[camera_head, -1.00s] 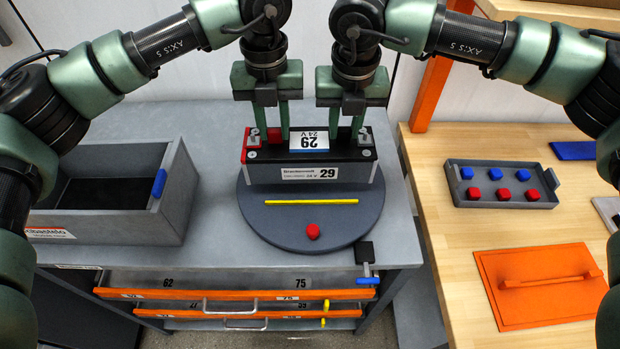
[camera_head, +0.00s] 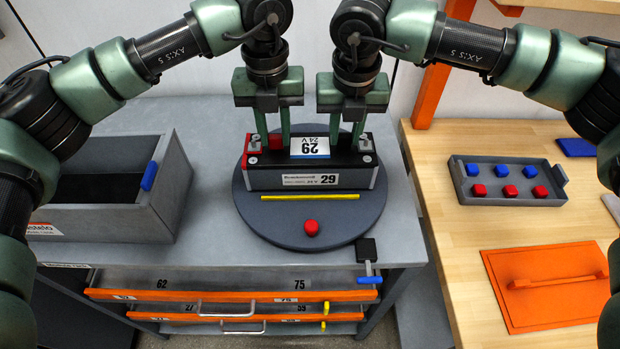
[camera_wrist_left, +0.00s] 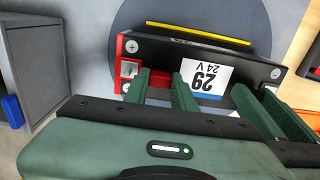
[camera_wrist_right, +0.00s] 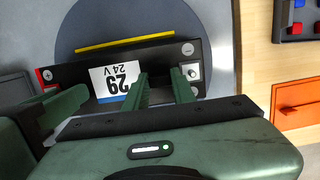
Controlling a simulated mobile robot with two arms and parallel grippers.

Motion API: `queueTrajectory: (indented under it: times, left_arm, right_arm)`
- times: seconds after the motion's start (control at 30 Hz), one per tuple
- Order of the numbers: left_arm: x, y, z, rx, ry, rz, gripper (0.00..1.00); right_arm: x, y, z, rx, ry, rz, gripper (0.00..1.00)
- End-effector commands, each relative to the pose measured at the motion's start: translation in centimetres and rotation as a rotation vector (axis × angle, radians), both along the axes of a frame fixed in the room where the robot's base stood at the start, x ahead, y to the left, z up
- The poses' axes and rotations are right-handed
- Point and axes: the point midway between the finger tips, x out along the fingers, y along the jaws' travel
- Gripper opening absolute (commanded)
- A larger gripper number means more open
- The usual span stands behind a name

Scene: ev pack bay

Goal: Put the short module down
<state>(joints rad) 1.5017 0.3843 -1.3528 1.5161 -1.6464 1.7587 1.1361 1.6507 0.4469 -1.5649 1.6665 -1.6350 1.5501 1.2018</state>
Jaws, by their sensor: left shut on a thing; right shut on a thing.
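The short module (camera_head: 312,178) is a grey and black block with a red left end and labels reading 29 and 24 V. It is level over the round grey turntable (camera_head: 345,225), just behind the yellow line; I cannot tell whether its underside touches. My left gripper (camera_head: 273,143) is shut on the module's left end, and my right gripper (camera_head: 347,143) is shut on its right end. The module's top also shows in the left wrist view (camera_wrist_left: 150,60) and the right wrist view (camera_wrist_right: 160,60). Its back face is mostly hidden.
A red knob (camera_head: 311,228) sits on the turntable's front. A grey open bin (camera_head: 95,220) stands left on the bench. Orange-edged drawers (camera_head: 230,296) stand slightly out below. On the wooden table right are a tray (camera_head: 510,197) of red and blue pieces and an orange lid (camera_head: 545,285).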

Motion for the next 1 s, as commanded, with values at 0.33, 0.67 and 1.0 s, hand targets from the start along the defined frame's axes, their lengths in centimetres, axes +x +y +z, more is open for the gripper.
queueTrajectory:
  times: [0.33,0.67,1.0]
  left_arm:
    - [0.0,0.0,-0.8,0.001,0.0,0.001,0.47]
    - [0.1,0.0,0.3,0.001,-0.003,0.001,0.47]
    - [0.0,-0.1,7.2,0.0,-0.004,0.0,0.47]
  right_arm:
    - [0.0,0.0,-0.8,-0.001,0.0,0.0,0.47]
    - [0.0,0.0,-0.8,0.0,0.0,0.0,0.47]
    - [0.0,0.0,-0.8,0.0,0.0,0.0,0.47]
